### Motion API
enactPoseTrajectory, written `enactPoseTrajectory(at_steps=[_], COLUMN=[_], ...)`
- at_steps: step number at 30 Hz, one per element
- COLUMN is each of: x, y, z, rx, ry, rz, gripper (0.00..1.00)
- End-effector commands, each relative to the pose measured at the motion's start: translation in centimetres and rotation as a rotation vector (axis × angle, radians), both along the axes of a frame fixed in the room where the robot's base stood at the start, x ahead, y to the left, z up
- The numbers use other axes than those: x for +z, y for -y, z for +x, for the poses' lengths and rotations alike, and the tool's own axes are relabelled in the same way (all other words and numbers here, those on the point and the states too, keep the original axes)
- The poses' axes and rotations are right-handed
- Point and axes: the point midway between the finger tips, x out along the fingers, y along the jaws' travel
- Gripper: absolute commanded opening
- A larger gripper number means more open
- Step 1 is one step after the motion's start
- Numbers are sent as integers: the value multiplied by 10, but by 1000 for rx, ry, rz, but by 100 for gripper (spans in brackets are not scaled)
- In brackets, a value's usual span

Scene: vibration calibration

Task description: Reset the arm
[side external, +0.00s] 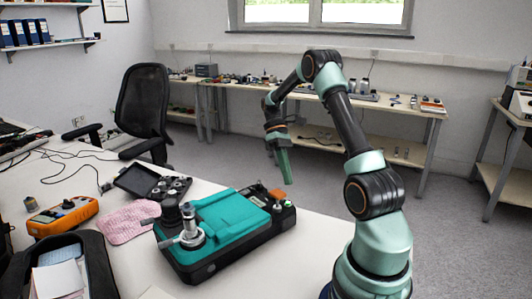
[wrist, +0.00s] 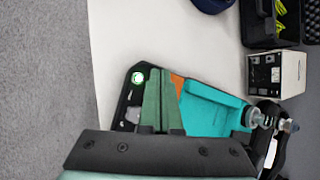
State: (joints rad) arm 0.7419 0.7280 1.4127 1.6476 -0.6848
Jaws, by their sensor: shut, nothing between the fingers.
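My gripper (side external: 283,163) hangs from the bent arm, fingers pointing down, in the air above the far right end of the teal device. Its green fingers are together with nothing between them. In the wrist view the shut gripper (wrist: 160,75) covers part of the device. The teal and black calibration device (side external: 232,215) lies on the white table, with a metal sensor mount (side external: 190,232) standing at its near left end. In the wrist view the device (wrist: 210,100) shows a lit green round spot beside the fingers. The fingers appear apart from it.
An orange meter (side external: 62,216), a pink cloth (side external: 128,221), an open black case (side external: 150,184) and a dark bag (side external: 97,262) lie on the table's left. A black chair (side external: 143,105) stands behind. The white table (side external: 310,235) is bare right of the device.

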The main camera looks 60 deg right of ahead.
Motion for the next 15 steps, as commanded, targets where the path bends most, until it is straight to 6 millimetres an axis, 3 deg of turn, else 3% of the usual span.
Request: enactPoseTrajectory(at_steps=[15], x=[11], y=[-3], z=[3], rx=[5], ry=[10], rz=[-16], gripper=[0])
